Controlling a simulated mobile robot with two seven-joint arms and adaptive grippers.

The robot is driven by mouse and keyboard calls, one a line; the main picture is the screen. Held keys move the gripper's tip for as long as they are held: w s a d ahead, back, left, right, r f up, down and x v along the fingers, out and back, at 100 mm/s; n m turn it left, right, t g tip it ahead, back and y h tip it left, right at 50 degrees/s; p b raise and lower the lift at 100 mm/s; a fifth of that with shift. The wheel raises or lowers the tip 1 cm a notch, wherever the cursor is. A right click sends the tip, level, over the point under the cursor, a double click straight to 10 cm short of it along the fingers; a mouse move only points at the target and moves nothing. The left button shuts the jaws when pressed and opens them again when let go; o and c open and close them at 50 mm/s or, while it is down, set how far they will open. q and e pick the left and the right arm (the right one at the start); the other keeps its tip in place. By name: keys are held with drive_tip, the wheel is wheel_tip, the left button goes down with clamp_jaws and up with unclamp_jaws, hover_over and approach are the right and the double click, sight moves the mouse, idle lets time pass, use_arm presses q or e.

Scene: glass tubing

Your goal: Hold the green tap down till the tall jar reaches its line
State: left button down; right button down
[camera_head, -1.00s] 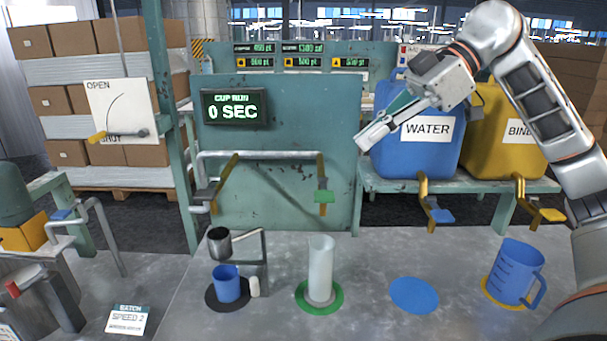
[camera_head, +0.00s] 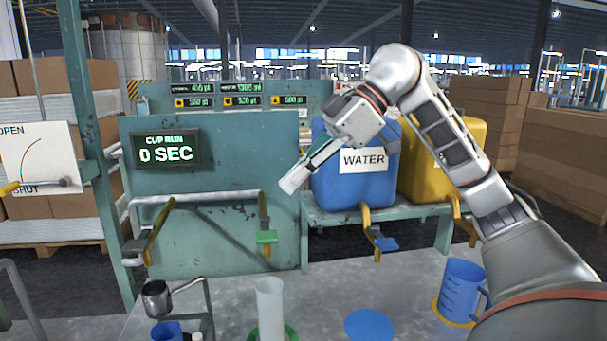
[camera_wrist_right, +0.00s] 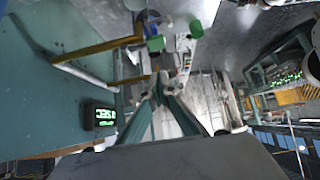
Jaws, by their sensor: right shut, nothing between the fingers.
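The green tap (camera_head: 266,237) hangs on the pipe of the teal panel, left of my right gripper. The tall jar (camera_head: 270,307), pale and translucent, stands upright below it on a green disc (camera_head: 291,334). I cannot make out a line or liquid in the jar. My right gripper (camera_head: 289,185) is shut and empty, in the air to the upper right of the green tap and apart from it. In the right wrist view the fingers (camera_wrist_right: 168,78) point toward the bench, and the green tap (camera_wrist_right: 156,43) lies just beyond them. My left gripper is not in view.
A blue WATER tank (camera_head: 350,188) and a yellow tank (camera_head: 480,135) stand on a shelf, with a blue tap (camera_head: 386,243) in front. A metal cup (camera_head: 155,298) is held left of the jar. A blue jug (camera_head: 461,285) stands right. The display (camera_head: 166,150) reads 0 SEC.

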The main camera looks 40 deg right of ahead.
hover_over(259, 235)
drive_tip(key=s+d, duration=0.2)
drive_tip(key=f, duration=0.4)
drive_tip(key=shift+w+d+b, duration=0.1)
drive_tip(key=shift+w+b, duration=0.1)
drive_tip(key=shift+b, duration=0.15)
wheel_tip(259, 235, down, 2)
drive_tip(key=shift+d+f+b, duration=0.1)
drive_tip(key=shift+f+b, duration=0.15)
drive_tip(key=shift+b, duration=0.2)
drive_tip(key=shift+f, duration=0.55)
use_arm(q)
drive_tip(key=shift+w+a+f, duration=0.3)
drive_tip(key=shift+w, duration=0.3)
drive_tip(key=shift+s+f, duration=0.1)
